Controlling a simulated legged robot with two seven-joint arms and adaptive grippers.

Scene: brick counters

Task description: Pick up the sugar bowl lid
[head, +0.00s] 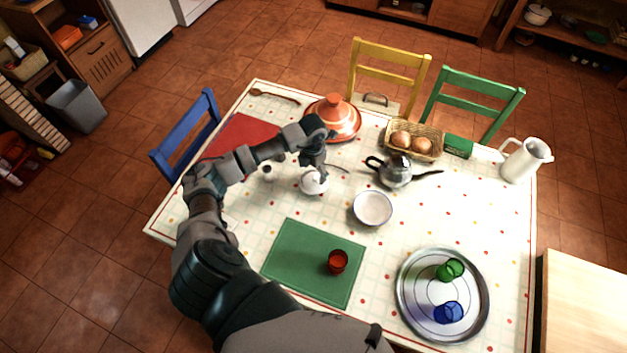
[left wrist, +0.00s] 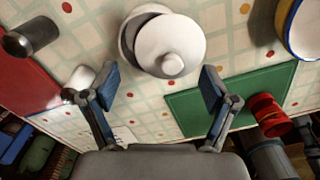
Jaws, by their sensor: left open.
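The white sugar bowl (head: 314,186) stands on the table near its middle. Its round white lid with a small knob shows in the left wrist view (left wrist: 170,42), with part of the bowl (left wrist: 128,32) visible behind the lid's left edge. I cannot tell whether the lid sits fully flat. My left gripper (head: 318,172) is close above the bowl and hides part of it in the head view. In the left wrist view its two fingers (left wrist: 160,86) are spread wide, with the lid's knob ahead between them and nothing held. My right gripper is not in view.
Close around are a teapot (head: 394,172), a white bowl (head: 373,208), an orange tagine (head: 334,118) and a dark shaker (left wrist: 30,38). A red cup (head: 337,262) stands on the green mat (head: 290,262). A tray (head: 412,305) holds glasses at front right.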

